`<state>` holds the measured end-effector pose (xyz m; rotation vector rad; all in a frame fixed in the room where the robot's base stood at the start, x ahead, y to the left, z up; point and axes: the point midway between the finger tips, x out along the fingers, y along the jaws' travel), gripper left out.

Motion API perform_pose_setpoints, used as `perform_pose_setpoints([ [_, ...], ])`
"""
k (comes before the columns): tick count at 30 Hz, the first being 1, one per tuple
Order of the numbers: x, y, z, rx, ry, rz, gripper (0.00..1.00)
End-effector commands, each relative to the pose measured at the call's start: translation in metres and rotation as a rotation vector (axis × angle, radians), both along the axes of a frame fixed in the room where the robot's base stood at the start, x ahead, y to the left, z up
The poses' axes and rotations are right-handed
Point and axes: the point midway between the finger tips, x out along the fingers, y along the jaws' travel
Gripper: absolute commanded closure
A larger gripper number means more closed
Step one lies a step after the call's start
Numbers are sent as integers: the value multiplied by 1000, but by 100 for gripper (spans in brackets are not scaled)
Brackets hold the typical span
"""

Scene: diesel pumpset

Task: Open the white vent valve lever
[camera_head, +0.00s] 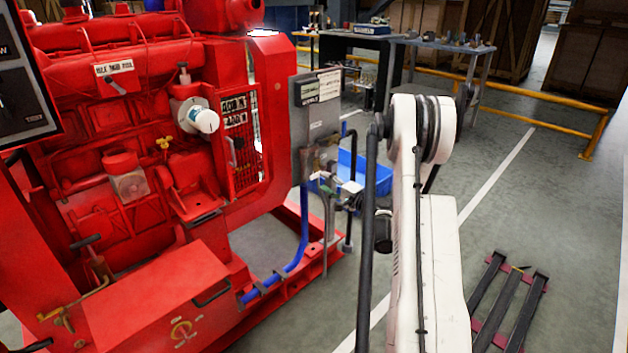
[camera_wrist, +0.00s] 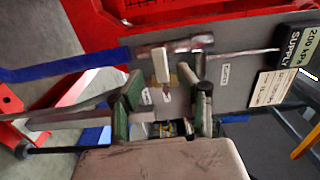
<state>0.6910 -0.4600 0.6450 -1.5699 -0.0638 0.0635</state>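The white vent valve lever (camera_wrist: 160,65) shows in the wrist view as a short pale bar on a pipe fitting in front of a grey panel (camera_wrist: 235,75). My gripper (camera_wrist: 167,88) is open, with one dark green finger to each side of the picture. The lever lies between and slightly beyond the fingertips, with gaps on both sides; I cannot tell the depth left. In the head view my gripper (camera_head: 332,190) is small and partly crowded by pipes below the grey panel (camera_head: 316,125). A small white piece there may be the lever, but it is unclear.
The red diesel engine (camera_head: 140,150) fills the left. A blue hose (camera_head: 297,250) runs along its base. A blue bin (camera_head: 378,176) stands behind my arm. A workbench (camera_head: 400,40) and yellow rail (camera_head: 540,122) are further back.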

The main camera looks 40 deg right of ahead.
Motion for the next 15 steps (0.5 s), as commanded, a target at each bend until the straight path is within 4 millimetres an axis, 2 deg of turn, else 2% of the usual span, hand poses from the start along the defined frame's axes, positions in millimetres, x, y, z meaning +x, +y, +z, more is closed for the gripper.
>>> perform_pose_setpoints([
  [1,11,3,-2,0,0,4,65],
  [6,38,4,-2,0,0,3,65],
  [15,60,5,0,0,0,1,65],
])
